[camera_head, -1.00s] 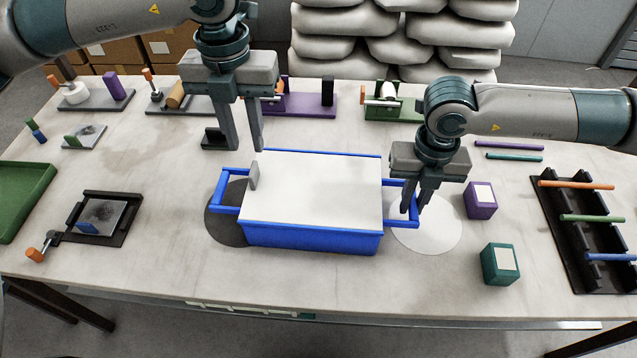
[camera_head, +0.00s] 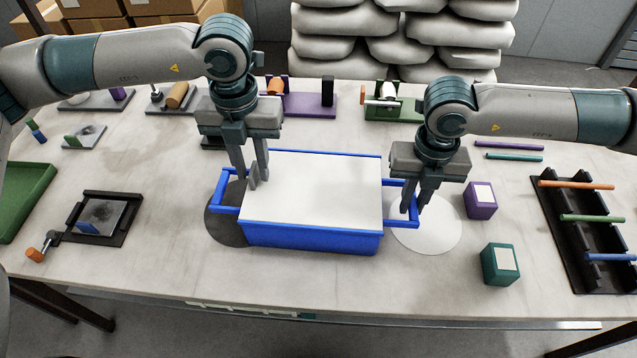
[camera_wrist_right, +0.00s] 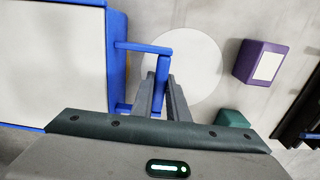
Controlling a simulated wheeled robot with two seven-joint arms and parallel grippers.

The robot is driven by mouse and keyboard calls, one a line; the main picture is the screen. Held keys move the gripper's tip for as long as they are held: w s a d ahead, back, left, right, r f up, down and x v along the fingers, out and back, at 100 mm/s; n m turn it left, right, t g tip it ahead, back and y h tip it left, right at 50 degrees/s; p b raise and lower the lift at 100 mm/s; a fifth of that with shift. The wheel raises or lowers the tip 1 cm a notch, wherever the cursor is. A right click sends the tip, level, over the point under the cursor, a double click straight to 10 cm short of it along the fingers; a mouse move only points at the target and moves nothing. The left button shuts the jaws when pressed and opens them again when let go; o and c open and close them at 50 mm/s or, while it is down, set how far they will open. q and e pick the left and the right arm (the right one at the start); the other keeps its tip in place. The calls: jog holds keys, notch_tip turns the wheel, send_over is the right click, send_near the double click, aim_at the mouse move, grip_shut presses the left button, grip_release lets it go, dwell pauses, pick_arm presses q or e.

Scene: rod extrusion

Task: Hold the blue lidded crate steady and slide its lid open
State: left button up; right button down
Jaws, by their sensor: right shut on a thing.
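The blue crate (camera_head: 312,238) stands mid-table with its flat white lid (camera_head: 318,190) over the top. A small grey tab (camera_head: 254,178) stands up near the lid's left edge. My left gripper (camera_head: 256,184) is lowered at this tab with its fingertips around or against it; the fingers partly hide it, and I cannot tell whether they are closed on it. My right gripper (camera_head: 411,211) is shut on the crate's right blue handle (camera_head: 400,183); the handle also shows between the fingers in the right wrist view (camera_wrist_right: 163,68). The left blue handle (camera_head: 228,209) is free.
The crate's ends overlap a dark disc (camera_head: 222,228) and a white disc (camera_head: 440,232). A purple box (camera_head: 481,200), a teal box (camera_head: 500,265) and a black rod rack (camera_head: 572,240) stand to the right. A green tray (camera_head: 22,205) and a black frame (camera_head: 122,238) lie to the left.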

pick_arm(q)
jog(key=shift+f, duration=0.5)
grip_shut()
jog(key=shift+a, duration=0.15)
dwell(1.4)
